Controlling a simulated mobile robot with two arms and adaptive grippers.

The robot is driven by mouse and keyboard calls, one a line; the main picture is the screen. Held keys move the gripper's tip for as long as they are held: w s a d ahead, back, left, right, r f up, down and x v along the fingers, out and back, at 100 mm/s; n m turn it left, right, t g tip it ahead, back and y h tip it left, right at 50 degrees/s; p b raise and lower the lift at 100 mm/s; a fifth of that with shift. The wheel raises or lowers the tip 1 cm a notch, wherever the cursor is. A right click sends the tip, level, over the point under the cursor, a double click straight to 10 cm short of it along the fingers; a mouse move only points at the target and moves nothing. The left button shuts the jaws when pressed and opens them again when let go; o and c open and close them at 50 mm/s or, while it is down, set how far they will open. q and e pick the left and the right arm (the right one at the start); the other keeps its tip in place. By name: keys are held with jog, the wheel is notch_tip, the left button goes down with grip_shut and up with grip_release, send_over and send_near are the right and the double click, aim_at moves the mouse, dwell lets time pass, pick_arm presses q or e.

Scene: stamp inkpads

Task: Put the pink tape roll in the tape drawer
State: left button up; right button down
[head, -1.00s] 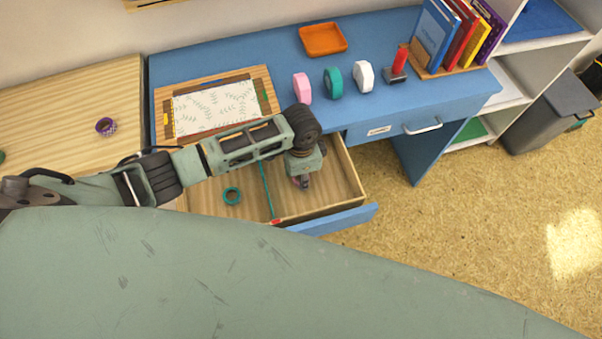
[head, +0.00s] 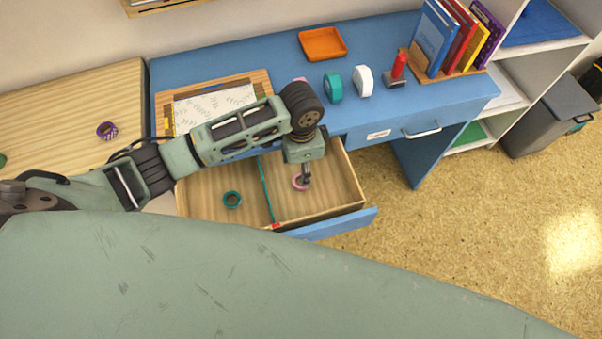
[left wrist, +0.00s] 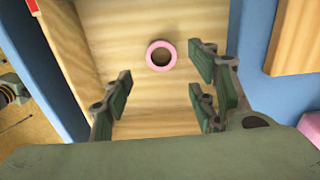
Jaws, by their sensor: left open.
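The pink tape roll (head: 295,183) lies flat in the right compartment of the open drawer (head: 335,192), partly hidden by my left gripper (head: 306,181) in the head view. The left wrist view shows the whole pink ring (left wrist: 150,55) on the wooden drawer floor, apart from the fingers. My left gripper (left wrist: 160,105) is open and empty, above the drawer floor. A teal strip (head: 265,190) divides the drawer, and a teal tape roll (head: 227,200) lies in the left compartment. My right gripper is not in view.
The blue desk (head: 230,60) above holds a teal tape dispenser (head: 333,87), a white one (head: 363,81), a red-handled stamp (head: 399,68), an orange tray (head: 322,43) and books (head: 435,40). A purple tape roll (head: 107,130) lies on the wooden top at left. A closed drawer (head: 420,121) is at right.

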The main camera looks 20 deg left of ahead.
pick_arm(q)
notch_tip(320, 180, up, 5)
jog(key=shift+f, duration=0.2)
dwell(0.5)
